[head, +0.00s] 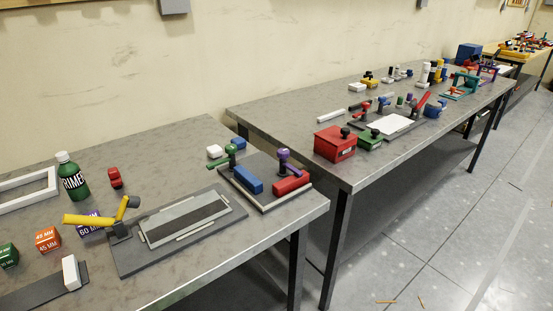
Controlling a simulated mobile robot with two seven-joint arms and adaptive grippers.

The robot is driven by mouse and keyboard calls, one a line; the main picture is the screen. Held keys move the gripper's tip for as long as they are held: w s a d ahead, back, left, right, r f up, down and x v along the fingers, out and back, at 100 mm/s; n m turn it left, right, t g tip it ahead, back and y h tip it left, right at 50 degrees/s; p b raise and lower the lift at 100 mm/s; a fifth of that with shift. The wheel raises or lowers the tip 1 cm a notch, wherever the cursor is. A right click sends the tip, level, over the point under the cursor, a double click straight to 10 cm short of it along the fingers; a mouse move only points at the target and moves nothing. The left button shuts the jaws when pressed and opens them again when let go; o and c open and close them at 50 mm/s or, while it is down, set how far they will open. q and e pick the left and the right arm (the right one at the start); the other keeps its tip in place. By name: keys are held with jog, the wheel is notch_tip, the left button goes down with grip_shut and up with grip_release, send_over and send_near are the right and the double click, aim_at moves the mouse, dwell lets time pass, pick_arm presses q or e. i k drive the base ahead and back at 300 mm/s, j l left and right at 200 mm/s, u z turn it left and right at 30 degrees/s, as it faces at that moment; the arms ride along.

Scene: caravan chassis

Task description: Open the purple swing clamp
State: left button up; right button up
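A clamp with a purple knob and arm (284,156) stands at the back right of a dark base plate (258,201), near the right end of the near table. Its purple arm reaches over a red block (291,183) on the same plate. I cannot tell for sure whether the arm presses on the block. A green-knobbed clamp (231,152) stands beside a blue block (247,179) on the plate's left half. Neither of my grippers is in view.
Left of the plate are a grey panel fixture (128,260) with a yellow handle (88,220), a green bottle (72,178) and small coloured blocks. A second table (270,114) behind holds red and green boxes and more clamps. Open floor (440,220) lies to the right.

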aim_at(282, 154)
jog(key=i+j+z, duration=0.1)
jog(key=z, duration=0.3)
jog(key=i+j+z, duration=0.2)
jog(key=z, duration=0.2)
jog(key=i, duration=0.05)
